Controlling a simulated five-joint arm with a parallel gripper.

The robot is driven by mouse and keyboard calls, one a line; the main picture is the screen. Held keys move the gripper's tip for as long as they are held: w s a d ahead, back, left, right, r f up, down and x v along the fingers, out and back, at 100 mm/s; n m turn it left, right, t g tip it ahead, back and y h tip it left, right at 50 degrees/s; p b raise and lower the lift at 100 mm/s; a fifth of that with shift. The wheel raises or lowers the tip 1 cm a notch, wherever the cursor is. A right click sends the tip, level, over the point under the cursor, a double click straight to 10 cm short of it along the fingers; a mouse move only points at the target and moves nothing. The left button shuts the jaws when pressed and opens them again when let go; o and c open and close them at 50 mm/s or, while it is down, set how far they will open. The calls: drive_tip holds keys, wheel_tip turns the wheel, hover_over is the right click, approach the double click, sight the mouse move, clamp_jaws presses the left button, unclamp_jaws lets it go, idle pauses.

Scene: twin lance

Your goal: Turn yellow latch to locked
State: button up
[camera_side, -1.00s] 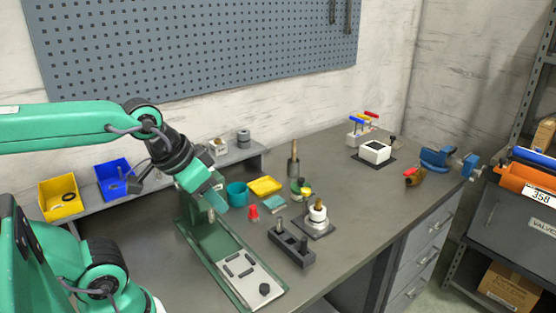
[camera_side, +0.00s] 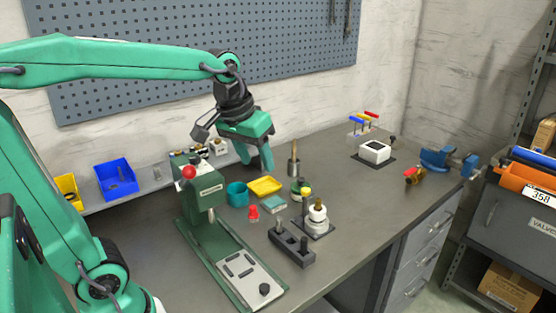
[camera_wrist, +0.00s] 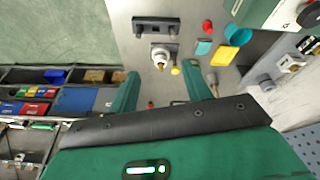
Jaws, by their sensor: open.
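A small yellow handle (camera_side: 364,121) stands between a blue handle and a red handle at the back right of the bench in the side view. It is too small there to tell its turn, and I cannot make it out in the wrist view. My gripper (camera_side: 254,160) points down in the air, well to the left of these handles. It is open and empty. In the wrist view its two green fingers (camera_wrist: 164,82) stand apart with bench between them.
A green press (camera_side: 200,192) with a red knob stands on the left. A yellow tray (camera_side: 265,187), a teal cup (camera_side: 237,194), a white fitting (camera_side: 317,218) and a dark block (camera_side: 291,244) lie around mid-bench. A white box (camera_side: 375,152) stands near the handles.

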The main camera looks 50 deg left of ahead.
drive_tip(key=w+a+f+n+g, duration=0.1)
drive_tip(key=w, duration=0.5)
drive_tip(key=w+a+f+n+g, duration=0.1)
drive_tip(key=w+a+f+n, duration=0.1)
drive_tip(key=w, duration=0.4)
drive_tip(key=n+g, duration=0.2)
drive_tip(key=n, duration=0.1)
approach(306, 189)
drive_tip(key=shift+s, duration=0.35)
drive_tip(key=shift+w+f, duration=0.15)
drive_tip(key=shift+f, duration=0.15)
drive_tip(key=shift+f, duration=0.15)
drive_tip(key=shift+f, duration=3.7)
drive_tip(key=c, duration=1)
